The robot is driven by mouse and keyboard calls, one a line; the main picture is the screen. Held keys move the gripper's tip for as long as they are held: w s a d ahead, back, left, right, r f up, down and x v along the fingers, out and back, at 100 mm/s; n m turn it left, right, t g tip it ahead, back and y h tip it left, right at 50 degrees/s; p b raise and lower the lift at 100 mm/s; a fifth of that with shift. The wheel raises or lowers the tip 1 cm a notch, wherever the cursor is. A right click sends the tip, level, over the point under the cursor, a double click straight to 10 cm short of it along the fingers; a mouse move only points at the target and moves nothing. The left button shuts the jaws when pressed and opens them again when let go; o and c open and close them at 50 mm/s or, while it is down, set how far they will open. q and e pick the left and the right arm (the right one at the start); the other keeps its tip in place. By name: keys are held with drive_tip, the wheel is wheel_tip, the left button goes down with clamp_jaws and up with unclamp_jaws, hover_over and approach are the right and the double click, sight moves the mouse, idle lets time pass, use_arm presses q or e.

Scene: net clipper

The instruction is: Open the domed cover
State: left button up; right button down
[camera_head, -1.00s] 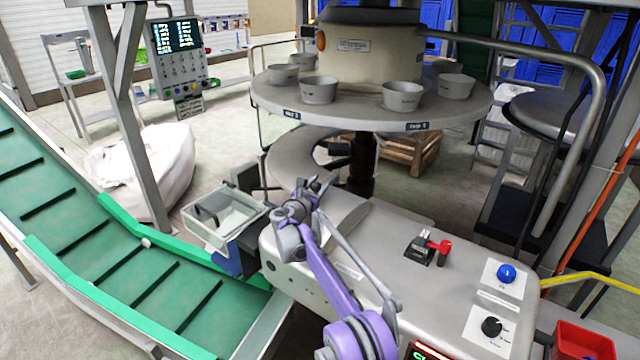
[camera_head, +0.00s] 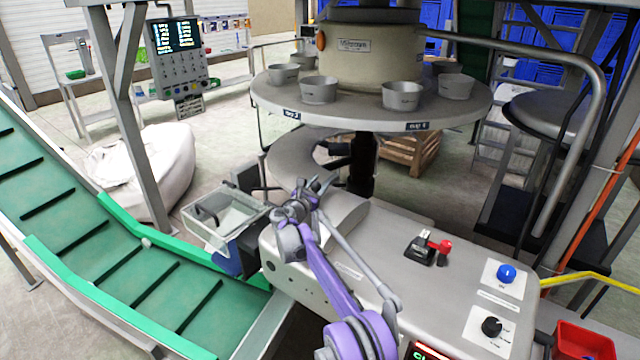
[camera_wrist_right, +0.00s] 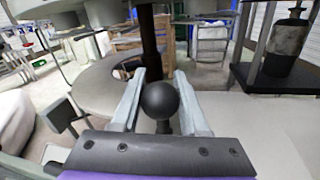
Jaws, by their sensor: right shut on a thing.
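A grey, rounded cover (camera_head: 342,214) sits at the far left end of the light grey machine housing (camera_head: 385,235), partly behind my right arm. My right gripper (camera_head: 317,187) is at the cover's left side. In the right wrist view, a black ball knob (camera_wrist_right: 160,98) on a short stem sits between the two fingers of my right gripper (camera_wrist_right: 162,100), which are shut on it. I cannot tell any gap under the cover. My left gripper is not in view.
A clear bin (camera_head: 226,215) stands close left of the gripper, beside the green conveyor (camera_head: 110,270). A round carousel (camera_head: 370,118) with several grey cups overhangs behind. A red-handled lever (camera_head: 438,246) and a blue button (camera_head: 506,273) are on the housing to the right.

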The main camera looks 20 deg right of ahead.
sight(336, 201)
idle(0.3)
drive_tip(key=shift+s+d+r+m, duration=0.3)
drive_tip(key=shift+s+r+m, duration=0.1)
drive_tip(key=shift+r, duration=0.15)
drive_tip(key=s+d+r+m, duration=0.1)
drive_tip(key=s+m, duration=0.1)
drive_tip(key=s+d+r+m+h+p, duration=0.1)
drive_tip(key=s+d+r+m, duration=0.1)
drive_tip(key=shift+d+r+t, duration=0.15)
drive_tip(key=shift+r+t, duration=0.1)
drive_tip(key=shift+t, duration=0.05)
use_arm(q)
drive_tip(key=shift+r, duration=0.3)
use_arm(e)
drive_tip(key=s+d+f+m+g+h, duration=0.1)
drive_tip(key=s+d+f+m+h, duration=0.1)
drive_tip(key=s+d+m, duration=0.4)
drive_tip(key=s+d+f+m+g+h, duration=0.1)
drive_tip(key=s+d+f+m, duration=0.4)
drive_tip(key=s+m, duration=0.6)
drive_tip(key=shift+s+d+m+g+h, duration=0.3)
drive_tip(key=shift+d+m+h, duration=0.1)
drive_tip(key=shift+d+m, duration=0.75)
drive_tip(key=shift+d, duration=0.1)
